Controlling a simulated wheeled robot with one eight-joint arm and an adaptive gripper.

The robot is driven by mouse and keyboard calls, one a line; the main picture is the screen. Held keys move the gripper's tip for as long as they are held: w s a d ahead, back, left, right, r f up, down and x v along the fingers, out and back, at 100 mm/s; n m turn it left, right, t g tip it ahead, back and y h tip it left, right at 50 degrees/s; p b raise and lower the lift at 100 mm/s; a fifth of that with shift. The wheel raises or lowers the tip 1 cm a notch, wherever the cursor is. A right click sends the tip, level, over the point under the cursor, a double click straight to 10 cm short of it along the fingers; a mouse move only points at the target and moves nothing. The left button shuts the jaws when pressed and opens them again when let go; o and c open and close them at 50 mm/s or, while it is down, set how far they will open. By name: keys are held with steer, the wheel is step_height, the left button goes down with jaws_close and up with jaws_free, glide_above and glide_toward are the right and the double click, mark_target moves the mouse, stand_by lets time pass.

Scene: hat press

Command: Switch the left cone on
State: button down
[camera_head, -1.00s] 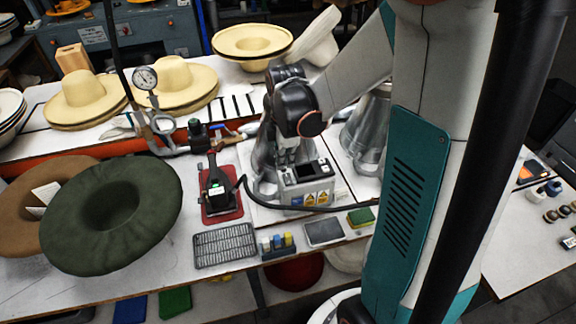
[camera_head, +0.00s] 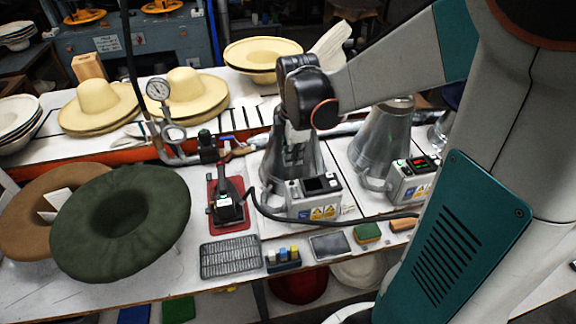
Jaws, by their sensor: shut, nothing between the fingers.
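The left cone (camera_head: 273,164) is a shiny metal cone on the white bench, partly hidden behind my gripper. Its grey control box (camera_head: 316,208) stands at its front right, with yellow warning labels and a dark display on top. My gripper (camera_head: 299,163) points down in front of the left cone, just behind and above the box. It is shut and empty, and I cannot tell whether its tips touch anything. The right cone (camera_head: 383,140) stands further right, and its box (camera_head: 412,187) shows lit red and green marks.
A black iron (camera_head: 227,205) on a red pad stands left of the left cone's box, with a black hose running in front. A dark green hat (camera_head: 75,240) and a wire rack (camera_head: 230,258) lie further left. Straw hats (camera_head: 195,95) sit at the back.

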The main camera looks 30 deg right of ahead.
mark_target(295, 193)
steer(key=shift+w+r, duration=0.15)
steer(key=shift+w, duration=0.05)
steer(key=f+b, duration=0.1)
steer(key=f, duration=0.3)
steer(key=w+f+b, duration=0.1)
steer(key=f, duration=0.4)
steer(key=w+f+b, duration=0.1)
steer(key=f, duration=0.4)
steer(key=shift+d+b, duration=0.3)
